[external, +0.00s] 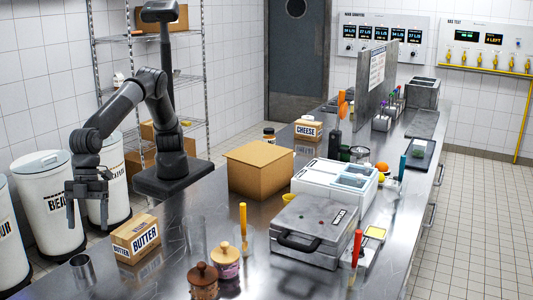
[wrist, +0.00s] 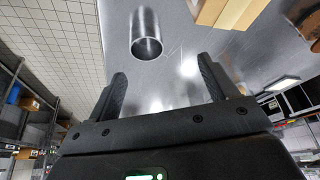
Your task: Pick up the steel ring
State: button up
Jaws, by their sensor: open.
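The steel ring (external: 83,270) is a short, open metal tube at the near left corner of the steel counter, left of the butter box. It also shows in the wrist view (wrist: 146,32), ahead of my jaws and near the top centre. My gripper (external: 88,222) hangs above and behind the ring at the counter's left edge, apart from it. In the wrist view my two fingers (wrist: 166,88) are spread wide with nothing between them. The ring's lower part is not clear in the wrist view.
The butter box (external: 135,238) stands just right of the ring. Two lidded jars (external: 225,262) and a large cardboard box (external: 259,168) stand further right. White bins (external: 48,197) stand on the floor beyond the counter's left edge. The counter around the ring is mostly bare.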

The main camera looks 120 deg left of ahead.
jog(key=s+d+f, duration=0.1)
jog(key=d, duration=0.1)
send_over(81, 262)
jog(key=w, duration=0.2)
jog(key=f, duration=0.5)
jog(key=shift+s+a, duration=0.1)
jog(key=shift+a, duration=0.3)
jog(key=x, duration=0.2)
jog(key=s+x, duration=0.1)
jog(key=x, duration=0.2)
jog(key=shift+w+d+f, duration=0.1)
jog(key=shift+d+f, duration=0.05)
jog(key=shift+f, duration=0.05)
jog(key=c, duration=1.1)
